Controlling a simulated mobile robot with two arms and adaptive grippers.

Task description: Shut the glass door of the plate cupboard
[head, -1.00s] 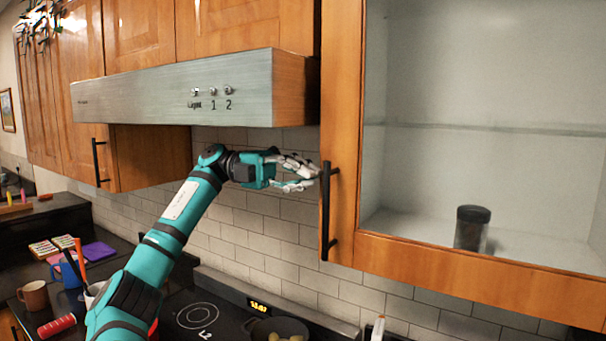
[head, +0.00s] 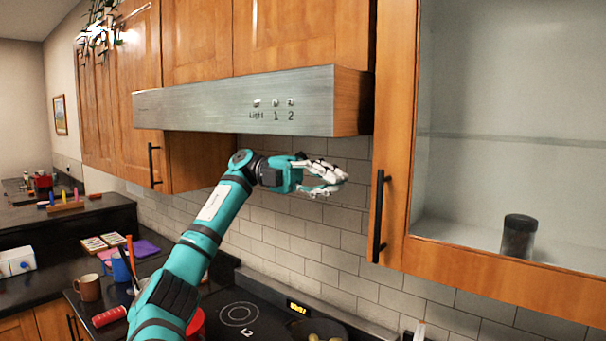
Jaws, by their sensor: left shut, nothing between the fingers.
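The glass door (head: 396,120) of the wall cupboard stands at the right, with a wooden frame and a clear pane. Its frame looks flush with the cupboard, and I see no gap at its left edge. Its dark bar handle (head: 378,215) is upright on the left frame. Through the glass I see a dark jar (head: 518,236) and a shelf; no plates show. My left gripper (head: 342,181) is shut and empty, a little left of the handle and apart from it, in front of the tiled wall. My right gripper is out of view.
A steel range hood (head: 235,103) hangs just above my left gripper. Below are a black hob (head: 238,315) and a pan (head: 322,330). Mugs (head: 87,287) and a red cylinder (head: 109,317) are on the counter at the lower left.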

